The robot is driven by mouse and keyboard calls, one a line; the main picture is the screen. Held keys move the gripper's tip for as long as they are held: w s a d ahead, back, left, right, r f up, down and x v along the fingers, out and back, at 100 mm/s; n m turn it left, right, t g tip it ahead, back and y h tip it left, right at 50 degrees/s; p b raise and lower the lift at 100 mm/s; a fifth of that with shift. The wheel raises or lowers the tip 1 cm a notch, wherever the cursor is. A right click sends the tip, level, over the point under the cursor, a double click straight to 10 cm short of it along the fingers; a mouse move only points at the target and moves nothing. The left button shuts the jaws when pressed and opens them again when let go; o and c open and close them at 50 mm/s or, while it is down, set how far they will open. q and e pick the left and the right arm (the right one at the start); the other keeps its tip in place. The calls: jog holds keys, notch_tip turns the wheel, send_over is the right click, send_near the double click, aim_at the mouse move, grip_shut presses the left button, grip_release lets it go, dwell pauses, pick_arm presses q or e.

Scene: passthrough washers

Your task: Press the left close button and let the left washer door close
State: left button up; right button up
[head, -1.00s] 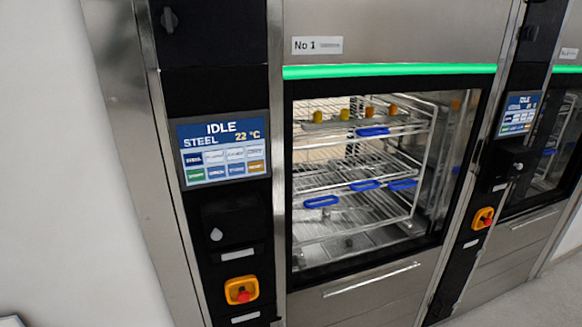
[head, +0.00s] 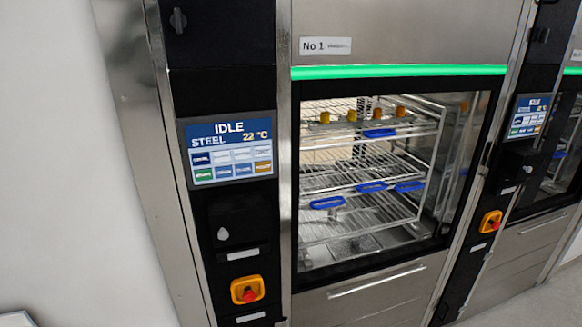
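The left washer, labelled No 1 (head: 325,46), fills the middle of the head view. Its door opening (head: 295,190) shows a wire rack inside; I cannot tell whether clear glass covers it. Left of it, a touch panel (head: 229,150) reads IDLE, STEEL, 22 °C. The panel has two rows of small tiles, including a green tile (head: 204,174) at lower left and an orange tile (head: 263,167) at lower right. The tile labels are too small to read, so I cannot tell which is the close button. Neither gripper is in view.
A green light strip (head: 400,71) runs above the opening. The rack (head: 350,170) has blue handles and several orange-yellow pieces on top. Red-and-yellow emergency buttons sit below the left panel (head: 248,290) and on the right column (head: 491,222). A second washer (head: 550,160) stands at right.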

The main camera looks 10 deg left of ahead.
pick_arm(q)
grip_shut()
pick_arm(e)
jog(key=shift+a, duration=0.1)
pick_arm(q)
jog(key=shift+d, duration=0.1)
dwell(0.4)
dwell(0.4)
